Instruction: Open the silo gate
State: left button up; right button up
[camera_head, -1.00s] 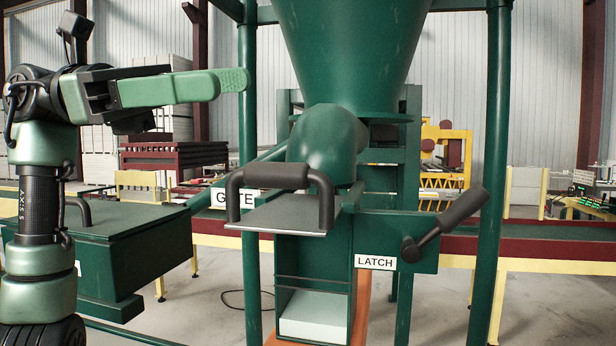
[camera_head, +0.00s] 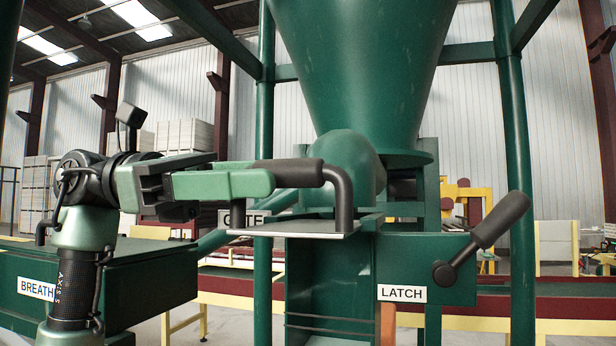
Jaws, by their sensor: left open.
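The silo gate is a flat grey plate (camera_head: 300,228) under the green silo spout, with a black U-shaped handle (camera_head: 335,178) on top. My left gripper (camera_head: 260,183) is open at the left end of the handle bar, with its green fingers pointing right. The fingers cover the handle's left end, and I cannot tell whether they touch it or stand in front of it. The GATE label (camera_head: 240,217) is partly hidden below the fingers. The black latch lever (camera_head: 490,228) tilts up to the right beside the LATCH label (camera_head: 402,293). My right gripper is not in view.
The green silo cone (camera_head: 355,70) stands above, between green posts (camera_head: 512,170). A green box labelled BREATHER (camera_head: 150,278), its label partly covered, is at the left near my arm. A red and yellow conveyor (camera_head: 560,305) runs behind. A yellow machine (camera_head: 465,205) stands further back.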

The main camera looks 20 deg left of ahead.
aim_at(324, 177)
pick_arm(q)
jog(key=d+p, duration=0.1)
jog(key=d, duration=0.3)
jog(key=shift+s+d+r, duration=0.1)
jog(key=shift+s+d, duration=0.05)
jog(key=shift+d, duration=0.5)
grip_shut()
dwell(0.9)
